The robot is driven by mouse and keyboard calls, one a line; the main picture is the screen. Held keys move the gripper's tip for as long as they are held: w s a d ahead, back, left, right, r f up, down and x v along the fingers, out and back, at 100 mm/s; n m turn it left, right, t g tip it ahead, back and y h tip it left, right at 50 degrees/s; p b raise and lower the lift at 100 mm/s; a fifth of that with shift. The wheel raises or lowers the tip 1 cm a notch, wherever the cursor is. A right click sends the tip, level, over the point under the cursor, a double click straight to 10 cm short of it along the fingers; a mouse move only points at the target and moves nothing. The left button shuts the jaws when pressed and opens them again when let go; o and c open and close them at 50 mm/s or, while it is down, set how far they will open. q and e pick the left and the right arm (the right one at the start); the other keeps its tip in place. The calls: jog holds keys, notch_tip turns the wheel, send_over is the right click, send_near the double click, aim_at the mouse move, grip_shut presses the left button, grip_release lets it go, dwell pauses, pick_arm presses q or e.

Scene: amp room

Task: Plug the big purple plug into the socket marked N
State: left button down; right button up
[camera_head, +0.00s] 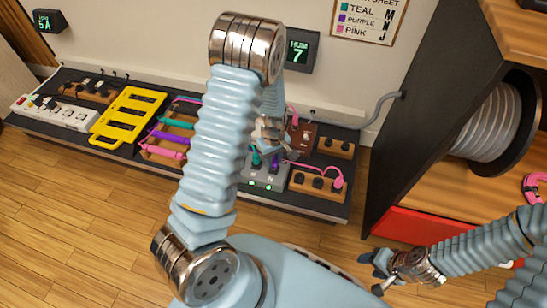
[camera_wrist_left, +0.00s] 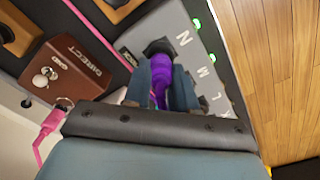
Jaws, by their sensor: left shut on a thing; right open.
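My left gripper (camera_head: 270,138) is shut on the big purple plug (camera_wrist_left: 172,82), which points down at the grey socket box (camera_head: 258,184). In the left wrist view the plug's dark end is at the box right beside the letter N (camera_wrist_left: 184,38); I cannot tell how deep it sits. The fingers partly hide the plug and the socket. In the head view the purple plug (camera_head: 275,161) shows next to a teal plug (camera_head: 256,159) on the same box. My right gripper (camera_head: 383,272) is open and empty, low at the right above the floor.
A wooden socket block (camera_head: 310,183) with a pink plug stands right of the box. A red-brown DIRECT box (camera_wrist_left: 68,72) is behind. A yellow rack (camera_head: 128,117) and a white power strip (camera_head: 50,112) lie left. A dark cabinet (camera_head: 405,120) bounds the right.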

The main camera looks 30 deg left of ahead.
pick_arm(q)
jog(key=c, duration=0.8)
grip_release()
jog(key=shift+c, duration=0.2)
jog(key=shift+r, duration=0.1)
notch_tip(320, 180, up, 14)
jog(key=p, duration=0.3)
jog(key=shift+f+p, duration=0.2)
jog(key=shift+p, duration=0.1)
jog(key=s+d+f+m+h+p, duration=0.2)
jog(key=s+d+f+m, duration=0.3)
jog(key=s+d, duration=0.2)
jog(key=s+d+f+m+h+p, duration=0.2)
jog(key=s+d+f+m, duration=0.3)
jog(key=d, duration=0.4)
jog(key=s+f+p, duration=0.1)
jog(key=s, duration=0.1)
jog(key=shift+s+d+t+p, duration=0.3)
jog(key=shift+s+d+t, duration=0.05)
jog(key=shift+s+t, duration=0.05)
